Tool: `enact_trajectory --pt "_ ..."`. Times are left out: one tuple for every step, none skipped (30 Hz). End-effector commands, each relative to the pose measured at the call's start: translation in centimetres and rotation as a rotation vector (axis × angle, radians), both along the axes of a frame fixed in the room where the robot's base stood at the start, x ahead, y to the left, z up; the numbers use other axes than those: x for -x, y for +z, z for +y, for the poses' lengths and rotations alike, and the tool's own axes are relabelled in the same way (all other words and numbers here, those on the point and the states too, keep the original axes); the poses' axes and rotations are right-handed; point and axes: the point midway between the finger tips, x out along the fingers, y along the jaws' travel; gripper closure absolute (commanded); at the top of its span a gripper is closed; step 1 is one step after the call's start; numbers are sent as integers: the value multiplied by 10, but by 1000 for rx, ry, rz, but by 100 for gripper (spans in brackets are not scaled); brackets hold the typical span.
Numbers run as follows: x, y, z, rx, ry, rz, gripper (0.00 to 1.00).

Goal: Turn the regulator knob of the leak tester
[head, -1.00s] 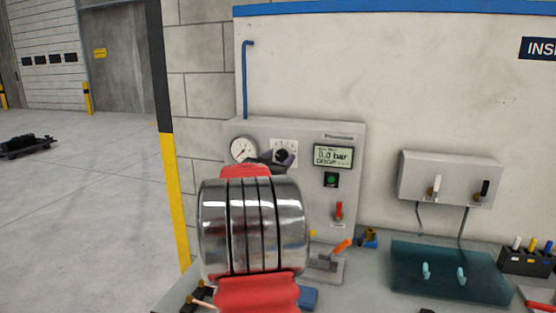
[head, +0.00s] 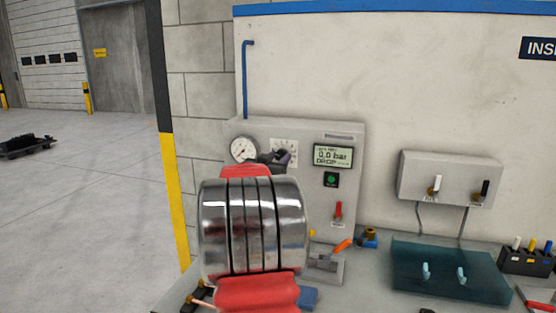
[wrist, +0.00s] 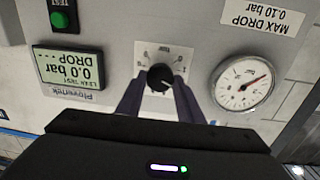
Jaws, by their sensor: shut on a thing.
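The leak tester (head: 345,190) is a grey panel on the wall side of the bench. Its black regulator knob (wrist: 160,77) sits on a white dial plate in the wrist view, between my two fingers. My gripper (wrist: 158,86) is shut on the knob from both sides. In the head view my gripper (head: 278,158) reaches the dial plate and hides most of the knob. The display (head: 333,156) reads 0.0 bar and DROP.
A green button (head: 331,180) and a red lever (head: 338,210) are on the panel. My red and chrome arm hides the panel's lower left.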

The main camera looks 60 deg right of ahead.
Motion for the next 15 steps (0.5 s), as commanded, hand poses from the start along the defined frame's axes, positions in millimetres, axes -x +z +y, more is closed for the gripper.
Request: enact_trajectory --pt "0 0 0 3 -1 22 89" --pt "0 0 0 5 -1 37 89" --pt "0 0 0 8 -1 53 89" --pt "0 0 0 10 -1 64 89" --pt "0 -1 0 12 -1 73 89" --pt "0 0 0 13 -1 80 89" --pt "0 0 0 13 -1 83 89" --pt "0 0 0 13 -1 84 89" --pt "0 0 0 13 -1 84 89" --pt "0 0 0 13 -1 84 89" --pt "0 0 0 13 -1 84 89" --pt "0 0 0 13 -1 84 89" --pt "0 0 0 13 -1 83 89" --pt "0 0 0 13 -1 83 89" --pt "0 -1 0 13 -1 83 65"
